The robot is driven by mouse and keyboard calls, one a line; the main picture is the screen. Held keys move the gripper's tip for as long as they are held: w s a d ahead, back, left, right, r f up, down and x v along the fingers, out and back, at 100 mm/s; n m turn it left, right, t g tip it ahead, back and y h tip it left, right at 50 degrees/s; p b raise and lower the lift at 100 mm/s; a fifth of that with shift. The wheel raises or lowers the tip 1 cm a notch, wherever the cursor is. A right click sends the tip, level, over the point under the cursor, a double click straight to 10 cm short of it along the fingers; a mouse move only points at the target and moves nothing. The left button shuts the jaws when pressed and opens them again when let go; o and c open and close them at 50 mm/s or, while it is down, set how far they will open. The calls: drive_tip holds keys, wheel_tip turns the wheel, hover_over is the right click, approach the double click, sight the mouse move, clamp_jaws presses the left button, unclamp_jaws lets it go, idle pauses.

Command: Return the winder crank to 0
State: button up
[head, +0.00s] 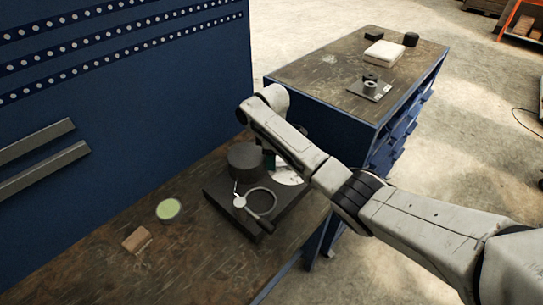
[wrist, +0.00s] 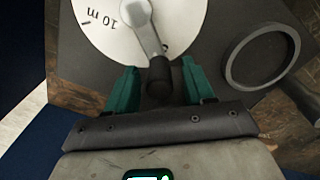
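The winder stands on a dark base plate (head: 243,214) on the bench, with a white dial (head: 287,173) on its far right side, partly behind my arm. In the wrist view the dial (wrist: 98,28) fills the top and shows an upside-down "10 m" mark and a tick. The grey crank arm (wrist: 149,38) points down in that view and ends in a dark knob (wrist: 159,80). My gripper (wrist: 159,70) is open, with its green fingers on either side of the knob and a gap on both sides. No zero mark is visible.
A dark cylinder (head: 246,162) and a grey ring (head: 261,203) sit on the base plate. A green-topped round tin (head: 168,209) and a brown block (head: 137,240) lie on the bench. A blue panel (head: 130,130) stands behind.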

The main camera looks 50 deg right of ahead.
clamp_jaws()
idle(0.4)
drive_tip(key=shift+f+b, duration=0.2)
drive_tip(key=shift+b, duration=0.6)
